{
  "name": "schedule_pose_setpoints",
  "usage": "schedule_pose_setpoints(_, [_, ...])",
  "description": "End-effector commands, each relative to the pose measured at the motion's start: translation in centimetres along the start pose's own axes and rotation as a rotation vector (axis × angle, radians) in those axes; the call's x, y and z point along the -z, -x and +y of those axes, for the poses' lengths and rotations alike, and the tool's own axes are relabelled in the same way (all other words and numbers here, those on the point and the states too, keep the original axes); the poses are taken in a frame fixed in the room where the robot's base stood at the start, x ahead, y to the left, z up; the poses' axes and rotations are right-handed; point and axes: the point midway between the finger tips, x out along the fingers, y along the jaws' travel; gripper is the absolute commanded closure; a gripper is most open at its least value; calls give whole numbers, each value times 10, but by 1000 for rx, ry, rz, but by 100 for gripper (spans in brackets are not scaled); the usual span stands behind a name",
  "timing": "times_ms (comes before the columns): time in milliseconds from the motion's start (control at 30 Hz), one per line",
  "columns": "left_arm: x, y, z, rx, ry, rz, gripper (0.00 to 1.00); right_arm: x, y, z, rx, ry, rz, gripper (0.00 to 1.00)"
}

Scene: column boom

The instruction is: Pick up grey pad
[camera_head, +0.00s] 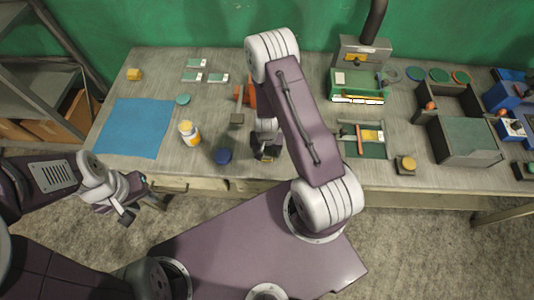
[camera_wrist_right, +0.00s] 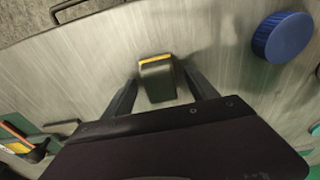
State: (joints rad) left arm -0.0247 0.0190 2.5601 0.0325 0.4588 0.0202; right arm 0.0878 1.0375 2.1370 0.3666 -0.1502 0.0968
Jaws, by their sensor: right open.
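A dark grey pad (camera_wrist_right: 157,82) with a yellow strip along one edge lies on the bench, between the fingers of my right gripper (camera_wrist_right: 160,92) in the right wrist view. The gripper is open, one finger on each side, with a visible gap. In the head view my right gripper (camera_head: 266,150) is over the bench's front edge area, and only a bit of the pad's yellow edge (camera_head: 266,160) shows below it. My left gripper (camera_head: 130,205) hangs in front of the bench at left, apart from everything; its jaw opening is unclear.
A blue round lid (camera_head: 222,156) lies just left of the right gripper, also in the wrist view (camera_wrist_right: 283,36). A green tray (camera_head: 362,150) lies right.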

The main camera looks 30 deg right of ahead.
Motion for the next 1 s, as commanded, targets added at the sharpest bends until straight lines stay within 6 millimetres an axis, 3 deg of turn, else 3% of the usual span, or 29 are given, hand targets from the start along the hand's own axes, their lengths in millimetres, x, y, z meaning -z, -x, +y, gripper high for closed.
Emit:
schedule_pose_setpoints(167, [0,0,0,0,0,0,64,0,0,0,0,0,1,33])
schedule_pose_setpoints(400, [0,0,0,0,0,0,64,0,0,0,0,0,1,97])
schedule_pose_setpoints(433, [0,0,0,0,0,0,64,0,0,0,0,0,1,99])
schedule_pose_setpoints(767, [0,3,0,0,0,0,64,2,9,0,1,0,3,100])
schedule_pose_setpoints(867, [1,7,0,0,0,0,64,4,23,0,2,-1,4,100])
schedule_pose_setpoints(967, [2,23,0,0,0,0,64,7,50,0,2,-1,4,100])
schedule_pose_setpoints(1000, [1,5,0,0,0,2,64,2,43,8,1,-4,3,100])
